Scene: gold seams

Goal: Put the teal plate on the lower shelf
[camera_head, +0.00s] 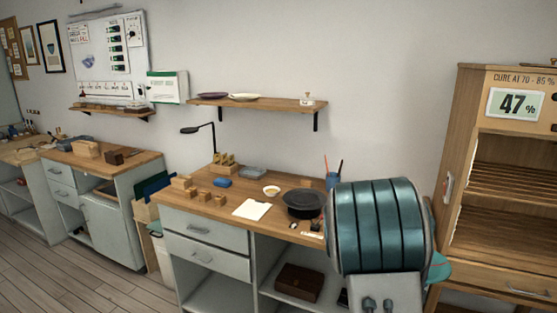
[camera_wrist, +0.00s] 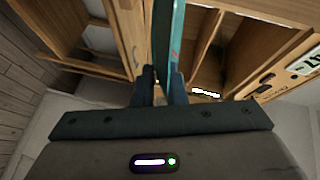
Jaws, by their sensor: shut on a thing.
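The teal plate (camera_head: 439,268) shows only in part in the head view, behind my large teal arm link. In the wrist view the plate (camera_wrist: 168,38) is edge-on and upright between the fingers of my gripper (camera_wrist: 163,82), which is shut on it. The gripper is hidden by my arm in the head view. A wooden cabinet (camera_head: 463,120) stands at the right, its front open. It has an upper slatted shelf (camera_head: 515,186) and a lower slatted shelf (camera_head: 500,243). The plate is in front of the cabinet's lower left side, apart from the shelves as far as I can see.
A workbench (camera_head: 215,225) left of the cabinet holds a black wheel (camera_head: 304,203), a white bowl (camera_head: 271,191), a blue cup (camera_head: 332,181) and wooden blocks. A wall shelf (camera_head: 285,105) holds two plates. The cabinet has a humidity display (camera_head: 515,104). Floor (camera_head: 60,265) is clear at the left.

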